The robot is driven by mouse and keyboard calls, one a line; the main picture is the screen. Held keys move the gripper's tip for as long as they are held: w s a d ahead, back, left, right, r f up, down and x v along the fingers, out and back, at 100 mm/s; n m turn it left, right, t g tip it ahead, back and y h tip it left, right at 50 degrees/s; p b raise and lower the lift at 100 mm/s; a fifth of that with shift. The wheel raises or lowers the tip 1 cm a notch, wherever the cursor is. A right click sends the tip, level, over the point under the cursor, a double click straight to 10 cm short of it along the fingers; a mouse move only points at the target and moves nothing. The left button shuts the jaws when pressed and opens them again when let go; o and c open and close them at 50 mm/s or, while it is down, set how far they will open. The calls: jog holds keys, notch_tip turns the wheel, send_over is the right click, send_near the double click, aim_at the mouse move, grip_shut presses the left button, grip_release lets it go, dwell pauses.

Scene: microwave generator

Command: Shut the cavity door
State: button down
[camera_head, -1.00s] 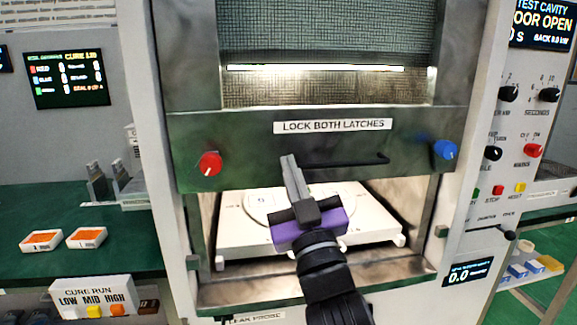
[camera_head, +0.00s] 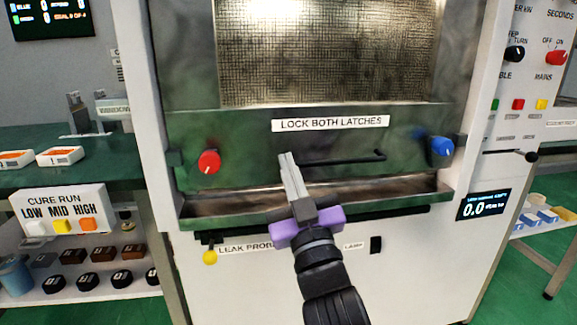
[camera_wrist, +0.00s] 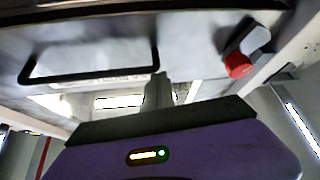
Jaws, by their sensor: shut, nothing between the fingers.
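The cavity door (camera_head: 250,152) is a metal panel with a mesh window, labelled "LOCK BOTH LATCHES". It hangs low over the cavity; a narrow gap shows between its bottom edge and the sill (camera_head: 400,193). A black bar handle (camera_head: 345,159) crosses its front. The red latch knob (camera_head: 209,162) is at left and the blue latch knob (camera_head: 441,147) at right. My gripper (camera_head: 288,158) is shut and empty, its fingertips at the door front by the handle's left end; contact is unclear. In the wrist view the handle (camera_wrist: 90,77) and red knob (camera_wrist: 238,65) show close by.
Orange-topped trays (camera_head: 60,155) lie on the green bench. A control panel (camera_head: 530,60) is at right, with a small "0.0" display (camera_head: 482,204) below it.

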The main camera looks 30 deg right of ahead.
notch_tip(320, 180, down, 5)
jog(key=b, duration=0.3)
